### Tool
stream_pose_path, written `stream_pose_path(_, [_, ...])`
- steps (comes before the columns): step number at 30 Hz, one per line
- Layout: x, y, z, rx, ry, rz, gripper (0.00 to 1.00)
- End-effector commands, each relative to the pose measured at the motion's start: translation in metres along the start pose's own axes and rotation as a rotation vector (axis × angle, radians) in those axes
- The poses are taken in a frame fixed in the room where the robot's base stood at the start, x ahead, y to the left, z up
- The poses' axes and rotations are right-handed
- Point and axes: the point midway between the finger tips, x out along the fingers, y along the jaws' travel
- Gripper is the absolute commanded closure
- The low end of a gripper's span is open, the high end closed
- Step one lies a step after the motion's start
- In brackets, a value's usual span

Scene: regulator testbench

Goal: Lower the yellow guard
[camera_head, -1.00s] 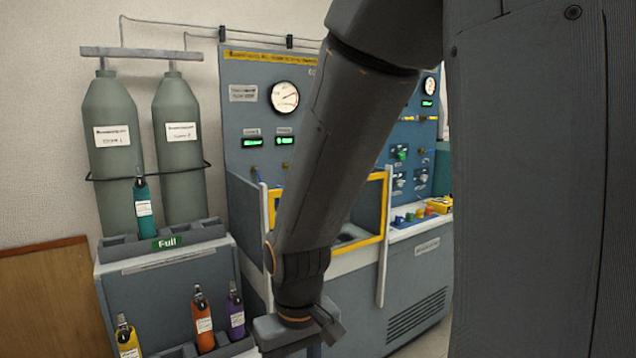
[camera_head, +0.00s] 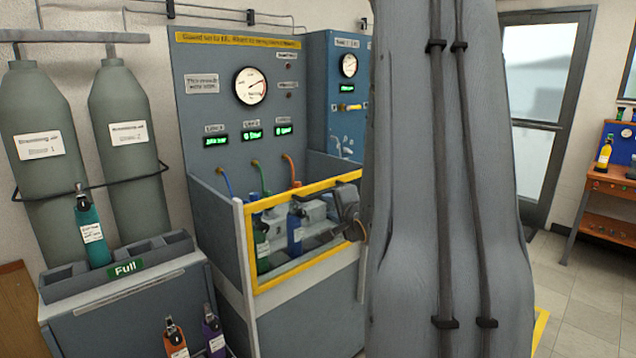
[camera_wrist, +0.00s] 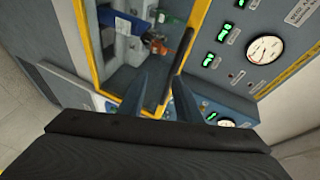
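The yellow guard (camera_head: 300,275) is a yellow frame with a see-through panel, upright across the front of the bench bay. In the wrist view the yellow frame (camera_wrist: 87,45) shows tilted, with a dark bar (camera_wrist: 176,68) near it, perhaps a handle. My gripper (camera_head: 345,205) is at the right part of the guard's top edge. In the wrist view its two fingers (camera_wrist: 158,95) are apart, with the dark bar near the gap. I cannot tell whether they touch it. A green bottle (camera_head: 262,250) and a blue bottle (camera_head: 295,232) stand behind the panel.
The grey bench (camera_head: 200,120) carries a gauge (camera_head: 250,86) and lit green displays. The rack marked Full (camera_head: 125,268) and large grey cylinders (camera_head: 125,150) stand at left. My arm hides the right part of the bench. Open floor (camera_head: 570,280) shows at right.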

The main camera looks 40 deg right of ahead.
Motion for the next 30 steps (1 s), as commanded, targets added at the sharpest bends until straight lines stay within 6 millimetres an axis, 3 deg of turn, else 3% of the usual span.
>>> stream_pose_path(2, [-0.004,-0.008,-0.015,0.061,0.010,-0.046,0.69])
stream_pose_path(6, [0.000,-0.016,-0.022,0.107,0.008,-0.087,0.69])
stream_pose_path(21, [0.065,-0.021,-0.021,0.109,0.006,-0.086,0.69])
stream_pose_path(30, [0.073,-0.021,-0.023,0.108,0.009,-0.086,0.69])
